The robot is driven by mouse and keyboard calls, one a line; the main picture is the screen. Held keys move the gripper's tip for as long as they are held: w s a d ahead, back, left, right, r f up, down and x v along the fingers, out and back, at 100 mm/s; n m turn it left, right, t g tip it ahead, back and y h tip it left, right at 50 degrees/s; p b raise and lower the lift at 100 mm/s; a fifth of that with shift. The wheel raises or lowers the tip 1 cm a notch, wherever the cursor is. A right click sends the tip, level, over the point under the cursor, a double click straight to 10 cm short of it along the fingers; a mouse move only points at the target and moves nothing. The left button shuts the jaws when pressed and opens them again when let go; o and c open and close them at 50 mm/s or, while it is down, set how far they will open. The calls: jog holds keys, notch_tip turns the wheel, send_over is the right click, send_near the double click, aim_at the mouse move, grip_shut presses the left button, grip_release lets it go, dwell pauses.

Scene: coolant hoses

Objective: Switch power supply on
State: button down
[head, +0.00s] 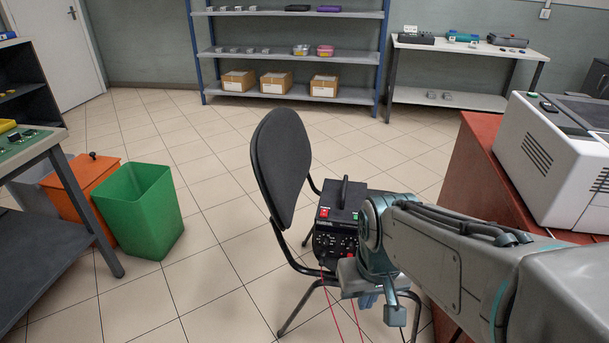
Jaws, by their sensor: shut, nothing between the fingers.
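The power supply (335,222) is a black box with a handle on top. It sits on the seat of a dark chair (283,160), its front panel facing me. A red switch (324,212) shows at the upper left of that panel, with knobs and sockets below. Whether the switch is on or off is too small to tell. My arm comes in from the right and hides the right side of the supply. My gripper (368,299) hangs low in front of the supply's lower right and appears shut and empty. Its fingertips are hard to make out.
Red leads (326,300) hang from the supply's front. A red-topped table (480,180) with a white machine (555,150) stands at right. Green (145,215) and orange (85,185) bins stand at left beside a workbench (40,150). The tiled floor left of the chair is clear.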

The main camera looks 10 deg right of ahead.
jog(key=w+r+p, duration=0.5)
jog(key=w, duration=0.3)
jog(key=m+t+p, duration=0.1)
jog(key=m+p, duration=0.3)
jog(key=p, duration=0.7)
send_over(324, 214)
jog(key=s, duration=0.2)
jog(key=f, duration=0.2)
jog(key=shift+s+a+r+h, duration=0.1)
jog(key=shift+a+r+h, duration=0.15)
jog(key=shift+a+h, duration=0.15)
jog(key=shift+f, duration=0.1)
jog(key=x, duration=1.2)
jog(key=shift+s+f, duration=0.2)
jog(key=shift+s, duration=0.15)
jog(key=shift+a+f, duration=0.1)
jog(key=shift+f, duration=0.6)
